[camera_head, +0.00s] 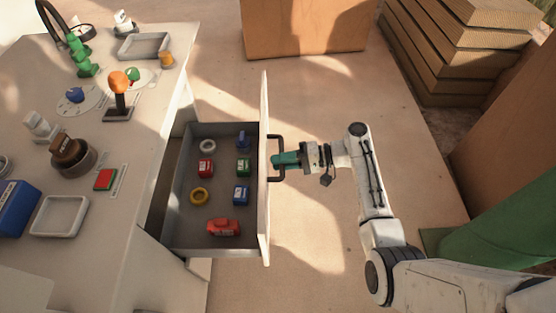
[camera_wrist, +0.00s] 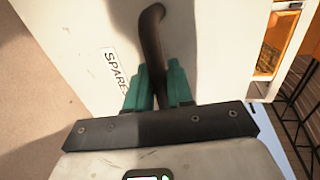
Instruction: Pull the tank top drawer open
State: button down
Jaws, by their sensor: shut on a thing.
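The drawer (camera_head: 188,225) is pulled out from the side of the white bench and shows its grey inside in the head view. Its white front panel (camera_head: 264,100) carries a dark bar handle (camera_head: 277,137). My gripper (camera_head: 276,160) is shut on this handle, with green fingers. In the wrist view my gripper (camera_wrist: 158,88) has one green finger on each side of the dark handle (camera_wrist: 152,45). The drawer front (camera_wrist: 85,40) there bears a label reading "SPARE", partly hidden by a finger.
The drawer holds a red toy car (camera_head: 224,227), rings and several small coloured blocks. The bench top (camera_head: 75,265) carries trays, a joystick (camera_head: 119,90) and other items. A cardboard box (camera_head: 305,28) and stacked boards (camera_head: 470,50) stand beyond.

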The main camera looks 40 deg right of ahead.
jog(key=c, duration=1.1)
grip_release()
jog(key=shift+c, duration=0.2)
jog(key=shift+d, duration=0.1)
jog(key=p+v, duration=0.1)
jog(key=v, duration=0.9)
jog(key=shift+s+d, duration=0.2)
jog(key=shift+d, duration=0.05)
